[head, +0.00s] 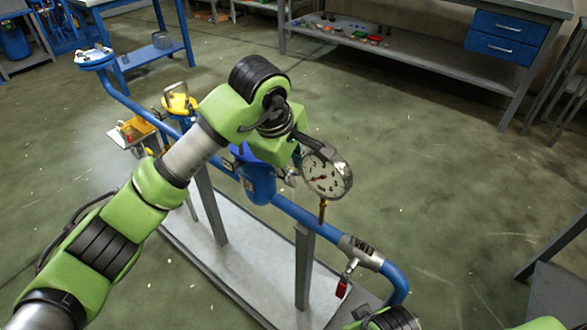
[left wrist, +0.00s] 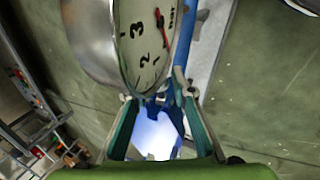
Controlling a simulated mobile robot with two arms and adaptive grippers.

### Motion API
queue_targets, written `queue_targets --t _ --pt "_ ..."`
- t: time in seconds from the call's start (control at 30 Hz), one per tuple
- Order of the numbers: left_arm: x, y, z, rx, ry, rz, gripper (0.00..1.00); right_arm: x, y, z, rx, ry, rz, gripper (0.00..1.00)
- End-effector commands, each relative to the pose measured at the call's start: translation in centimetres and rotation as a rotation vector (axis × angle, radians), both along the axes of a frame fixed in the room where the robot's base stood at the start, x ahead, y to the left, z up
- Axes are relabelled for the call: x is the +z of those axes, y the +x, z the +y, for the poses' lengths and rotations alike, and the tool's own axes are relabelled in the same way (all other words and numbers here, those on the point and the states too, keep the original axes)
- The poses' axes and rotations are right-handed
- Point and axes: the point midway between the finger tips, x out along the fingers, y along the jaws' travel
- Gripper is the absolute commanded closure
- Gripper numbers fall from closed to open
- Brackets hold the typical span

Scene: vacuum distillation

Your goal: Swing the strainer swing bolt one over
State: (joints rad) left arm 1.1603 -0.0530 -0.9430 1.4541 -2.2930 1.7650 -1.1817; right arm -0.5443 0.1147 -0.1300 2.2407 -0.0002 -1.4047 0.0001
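The blue strainer (head: 258,182) sits on the blue pipe in the head view, partly hidden by my left arm. The strainer swing bolt cannot be made out in either view. My left gripper (head: 287,174) is beside the strainer's top, just left of the pressure gauge (head: 327,174). In the left wrist view, my left gripper (left wrist: 158,102) has its two fingers apart, with blue parts and a bright pale patch showing between them. I cannot tell whether either finger touches anything. The gauge dial (left wrist: 148,42) fills the top middle there. My right gripper is not in view.
The blue pipe (head: 285,207) runs diagonally above a pale base plate (head: 222,265) on posts. A workbench (head: 390,55) stands behind, with open floor between.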

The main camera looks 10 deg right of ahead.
Motion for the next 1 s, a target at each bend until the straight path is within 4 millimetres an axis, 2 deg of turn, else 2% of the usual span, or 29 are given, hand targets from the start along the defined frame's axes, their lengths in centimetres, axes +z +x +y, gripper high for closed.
queue_targets --t 0.13,0.17,0.23,0.53,0.6,0.8,1.0 --pt "0.0 0.0 0.0 0.000 0.000 0.000 0.77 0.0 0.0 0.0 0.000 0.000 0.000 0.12" --pt "0.0 0.0 0.0 0.000 0.000 0.000 0.82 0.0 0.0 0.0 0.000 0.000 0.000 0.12" --pt "0.0 0.0 0.0 0.000 0.000 0.000 1.00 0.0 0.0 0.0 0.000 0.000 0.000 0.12" --pt "0.3 0.2 0.2 0.000 -0.019 0.027 1.00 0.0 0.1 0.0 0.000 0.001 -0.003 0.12" --pt "0.6 0.4 0.4 0.003 -0.045 0.063 1.00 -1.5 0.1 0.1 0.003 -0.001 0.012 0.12" --pt "1.3 1.1 0.9 0.006 -0.158 0.210 1.00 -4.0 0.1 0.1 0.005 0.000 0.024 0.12" --pt "1.8 1.6 1.4 0.006 -0.263 0.343 1.00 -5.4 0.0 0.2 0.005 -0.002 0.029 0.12"
